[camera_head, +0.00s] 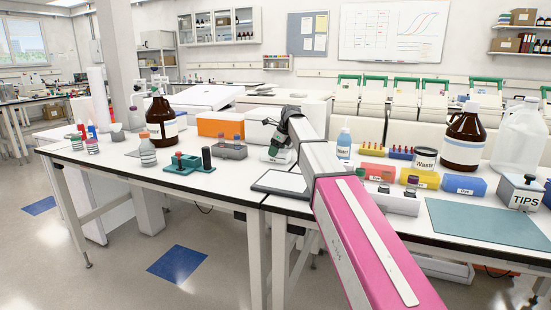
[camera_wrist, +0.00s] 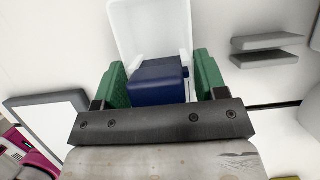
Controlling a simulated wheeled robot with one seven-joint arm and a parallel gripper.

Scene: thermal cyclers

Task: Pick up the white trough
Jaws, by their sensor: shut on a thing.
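The white trough (camera_wrist: 150,22) shows in the wrist view between and beyond the two green fingers of my gripper (camera_wrist: 160,85). The fingers are shut on its side walls. A dark blue block (camera_wrist: 158,80) sits between the fingers and covers part of the trough; I cannot tell whether it is inside the trough. In the head view my gripper (camera_head: 277,150) is low over the bench, left of the middle, and mostly hidden by my wrist. A small white thing shows at its tip, too small to identify surely.
A grey-framed white pad (camera_head: 282,183) lies in front of my gripper. A grey tube rack (camera_head: 231,151) and a teal rack (camera_head: 188,163) stand to the left. An orange box (camera_head: 220,124) and white box (camera_head: 262,126) stand behind. Bottles and coloured racks crowd the right bench.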

